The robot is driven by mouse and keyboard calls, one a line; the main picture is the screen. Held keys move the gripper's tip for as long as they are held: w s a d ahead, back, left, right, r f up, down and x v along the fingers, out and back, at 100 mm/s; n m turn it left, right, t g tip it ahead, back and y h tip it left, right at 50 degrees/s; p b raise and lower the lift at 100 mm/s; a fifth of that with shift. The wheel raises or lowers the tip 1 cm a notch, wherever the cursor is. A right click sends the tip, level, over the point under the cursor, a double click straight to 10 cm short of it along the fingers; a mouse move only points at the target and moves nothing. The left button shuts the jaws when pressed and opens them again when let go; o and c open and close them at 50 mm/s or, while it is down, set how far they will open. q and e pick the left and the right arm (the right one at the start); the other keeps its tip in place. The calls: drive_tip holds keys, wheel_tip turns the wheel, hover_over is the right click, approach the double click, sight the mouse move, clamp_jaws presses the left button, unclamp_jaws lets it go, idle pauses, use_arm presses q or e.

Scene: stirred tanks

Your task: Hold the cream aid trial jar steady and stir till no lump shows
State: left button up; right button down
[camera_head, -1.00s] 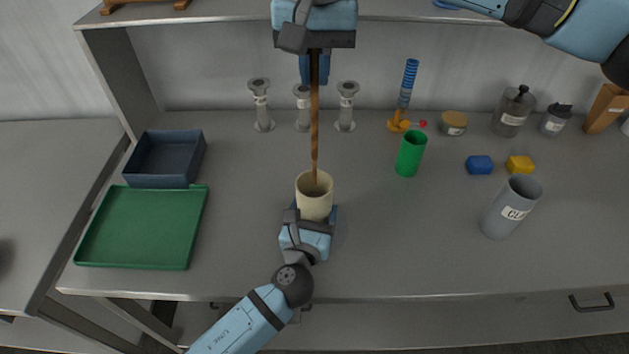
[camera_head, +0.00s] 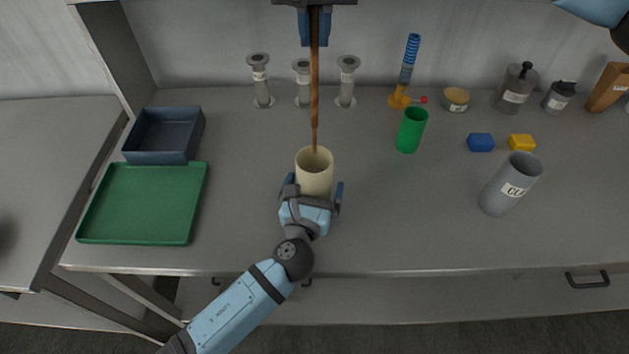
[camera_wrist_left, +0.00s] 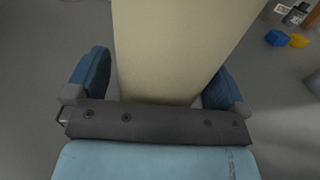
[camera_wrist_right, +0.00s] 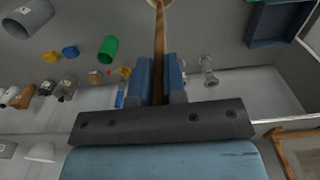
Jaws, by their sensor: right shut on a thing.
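The cream jar (camera_head: 314,178) stands upright on the grey bench, in the middle of the head view. Its wall fills the middle of the left wrist view (camera_wrist_left: 175,50). My left gripper (camera_head: 314,196) has its fingers on either side of the jar, with small gaps showing, so it is open around it. My right gripper (camera_head: 314,28) is shut on a brown stirring stick (camera_head: 314,100), also visible in the right wrist view (camera_wrist_right: 159,45). The stick points down, its lower end at the jar's mouth. The jar's contents are too small to make out.
A green tray (camera_head: 142,204) and dark blue bin (camera_head: 163,136) are at left. A green cup (camera_head: 411,131), blue block (camera_head: 480,142), yellow block (camera_head: 521,142) and tilted grey labelled cup (camera_head: 510,184) are at right. Several grey fittings (camera_head: 261,82) stand behind. Bench beside the jar is clear.

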sight(314, 157)
use_arm(q)
drive_tip(key=shift+r, duration=0.1)
wheel_tip(314, 157, up, 10)
idle(0.4)
